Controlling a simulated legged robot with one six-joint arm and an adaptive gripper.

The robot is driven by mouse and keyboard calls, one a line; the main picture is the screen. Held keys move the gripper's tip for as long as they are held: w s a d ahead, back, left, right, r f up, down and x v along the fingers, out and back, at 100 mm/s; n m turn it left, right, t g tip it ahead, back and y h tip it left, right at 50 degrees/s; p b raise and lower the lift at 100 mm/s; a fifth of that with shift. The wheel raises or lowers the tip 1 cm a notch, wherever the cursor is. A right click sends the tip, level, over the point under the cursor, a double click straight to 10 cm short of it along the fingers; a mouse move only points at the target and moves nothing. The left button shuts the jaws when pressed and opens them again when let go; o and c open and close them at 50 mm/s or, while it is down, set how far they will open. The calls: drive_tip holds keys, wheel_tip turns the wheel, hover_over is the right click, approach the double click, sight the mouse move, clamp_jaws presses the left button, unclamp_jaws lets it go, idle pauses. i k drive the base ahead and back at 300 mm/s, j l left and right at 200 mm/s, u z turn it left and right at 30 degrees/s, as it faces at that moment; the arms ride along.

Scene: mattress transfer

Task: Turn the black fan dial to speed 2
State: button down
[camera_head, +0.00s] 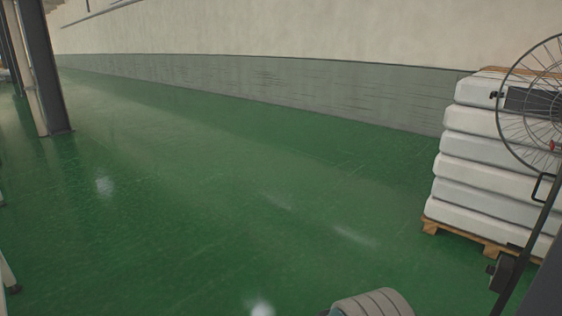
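A black wire-cage fan (513,120) stands at the right edge, partly cut off by the frame. Its dark slanted pole (523,250) runs down to the bottom edge. A small black knob-like part (497,270) sticks out on the left of the pole, low down. I cannot tell whether it is the fan dial, and no speed marks are readable. A small red part (553,146) shows near the fan's hub. My gripper is not in view.
A stack of white mattresses (482,184) on a wooden pallet (470,240) stands behind the fan. A dark post (45,70) stands at the far left. A grey rounded object (372,303) shows at the bottom edge. The green floor (220,190) between is clear.

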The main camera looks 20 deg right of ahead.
sight(490, 269)
drive_tip(key=i+l+z, duration=0.1)
drive_tip(key=i+z, duration=0.3)
drive_tip(key=i+j+z, duration=0.1)
drive_tip(key=i+z, duration=0.3)
drive_tip(key=i, duration=0.15)
drive_tip(key=i+j+z, duration=0.25)
drive_tip(key=i+z, duration=0.25)
drive_tip(key=z, duration=0.3)
drive_tip(key=i+z, duration=0.1)
drive_tip(key=z, duration=0.25)
drive_tip(key=i+j+z, duration=0.1)
drive_tip(key=z, duration=0.3)
drive_tip(key=i+j+z, duration=0.1)
drive_tip(key=z, duration=0.3)
drive_tip(key=i+j+z, duration=0.2)
drive_tip(key=i+j+u, duration=0.15)
drive_tip(key=i+u, duration=0.15)
drive_tip(key=u, duration=0.15)
drive_tip(key=i+u, duration=0.25)
drive_tip(key=u, duration=0.15)
